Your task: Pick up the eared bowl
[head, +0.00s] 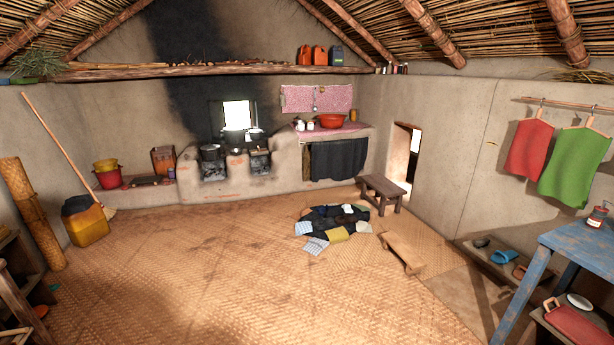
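I cannot make out an eared bowl for certain at this distance. A dark round pot (209,153) sits on the left part of the mud hearth (232,180), and other dark vessels (256,134) stand farther back on it. An orange-red basin (332,121) stands on the cloth-topped counter to the right of the hearth; I cannot tell if it has ears. Neither of my grippers shows in the head view.
Woven mat floor (180,270) is largely clear. A clothes pile (335,220), a stool (381,190) and a low bench (402,252) stand right of centre. A blue table (580,240) is at the right edge. A yellow container (87,224) stands at left.

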